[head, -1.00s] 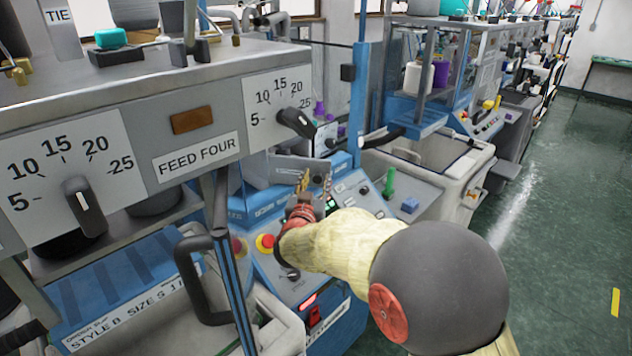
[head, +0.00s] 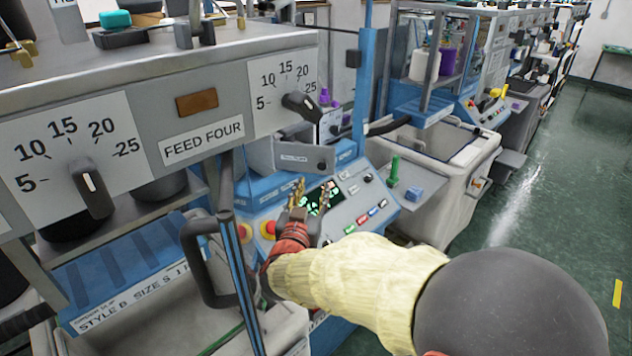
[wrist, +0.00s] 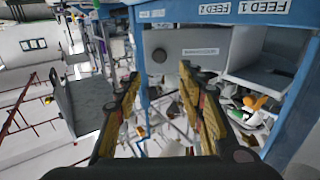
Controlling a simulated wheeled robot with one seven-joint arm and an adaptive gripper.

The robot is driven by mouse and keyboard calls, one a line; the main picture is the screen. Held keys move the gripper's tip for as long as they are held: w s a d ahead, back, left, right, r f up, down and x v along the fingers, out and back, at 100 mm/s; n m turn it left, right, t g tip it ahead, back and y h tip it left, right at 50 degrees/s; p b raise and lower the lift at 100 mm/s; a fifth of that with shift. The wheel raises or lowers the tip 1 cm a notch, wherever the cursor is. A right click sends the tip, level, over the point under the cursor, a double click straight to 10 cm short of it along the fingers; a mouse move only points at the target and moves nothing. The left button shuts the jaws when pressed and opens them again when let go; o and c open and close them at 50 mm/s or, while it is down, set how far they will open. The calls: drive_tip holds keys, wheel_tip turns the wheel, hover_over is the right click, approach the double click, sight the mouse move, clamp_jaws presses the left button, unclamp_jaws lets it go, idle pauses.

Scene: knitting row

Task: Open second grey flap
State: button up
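A grey flap (head: 292,157) with a small white label and a dark round knob is on the blue machine, above its lit control panel. It also shows in the wrist view (wrist: 178,58), ahead of the fingers, with its label upside down. My gripper (head: 297,190) is just below and in front of this flap in the head view. In the wrist view my gripper (wrist: 158,78) has its two fingers apart, with nothing held between them. I cannot tell whether a fingertip touches the flap. Another grey panel (wrist: 82,108) with a knob stands at left in the wrist view.
A red-and-yellow stop button (head: 268,229) is left of my gripper. A black handle (head: 193,265) is further left. A grey bin (head: 440,170) stands at right, with open floor (head: 560,230) beyond.

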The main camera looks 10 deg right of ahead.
drive_tip(key=shift+s+a, duration=0.2)
drive_tip(key=shift+s, duration=0.3)
